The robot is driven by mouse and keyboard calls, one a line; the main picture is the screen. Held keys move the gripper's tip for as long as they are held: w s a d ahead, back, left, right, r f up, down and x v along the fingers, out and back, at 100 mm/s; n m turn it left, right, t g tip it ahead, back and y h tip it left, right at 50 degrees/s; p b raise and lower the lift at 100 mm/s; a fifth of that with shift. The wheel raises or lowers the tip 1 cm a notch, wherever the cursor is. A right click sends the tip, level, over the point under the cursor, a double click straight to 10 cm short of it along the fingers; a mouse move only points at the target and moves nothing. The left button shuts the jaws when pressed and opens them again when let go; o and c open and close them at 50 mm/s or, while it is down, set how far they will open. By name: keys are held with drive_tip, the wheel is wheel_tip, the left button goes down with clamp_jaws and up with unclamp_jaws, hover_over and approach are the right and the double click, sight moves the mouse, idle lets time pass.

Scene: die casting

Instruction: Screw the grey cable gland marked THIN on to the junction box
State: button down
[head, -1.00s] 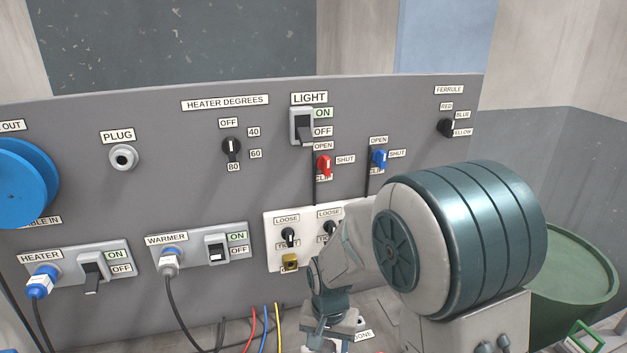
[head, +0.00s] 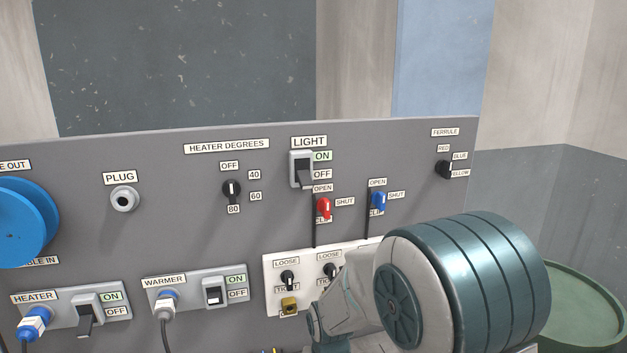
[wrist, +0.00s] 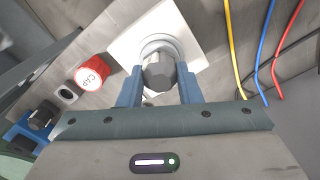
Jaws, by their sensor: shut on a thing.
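In the wrist view my gripper (wrist: 159,88) has its two blue fingers shut on a grey faceted piece (wrist: 158,72), which looks like a cable gland. No THIN mark is readable on it. Behind the piece is a pale round collar on a white square plate or box (wrist: 187,37), perhaps the junction box. I cannot tell whether the piece touches the collar. In the head view my gripper is out of the picture, below the lower edge.
In the wrist view a red cap marked CAP (wrist: 91,73), a grey round fitting (wrist: 66,96) and a dark-topped blue part (wrist: 38,118) lie left. Yellow (wrist: 232,50), blue (wrist: 265,50) and red (wrist: 287,50) wires run right. The switch panel (head: 90,235) stands behind.

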drive_tip(key=shift+s+f, duration=0.15)
drive_tip(key=shift+f, duration=0.1)
drive_tip(key=m+p, duration=0.1)
drive_tip(key=m, duration=0.4)
drive_tip(key=shift+s+m, duration=0.1)
drive_tip(key=shift+m, duration=0.2)
drive_tip(key=shift+d+f, duration=0.1)
drive_tip(key=shift+f, duration=0.15)
idle(0.5)
drive_tip(key=shift+m, duration=0.3)
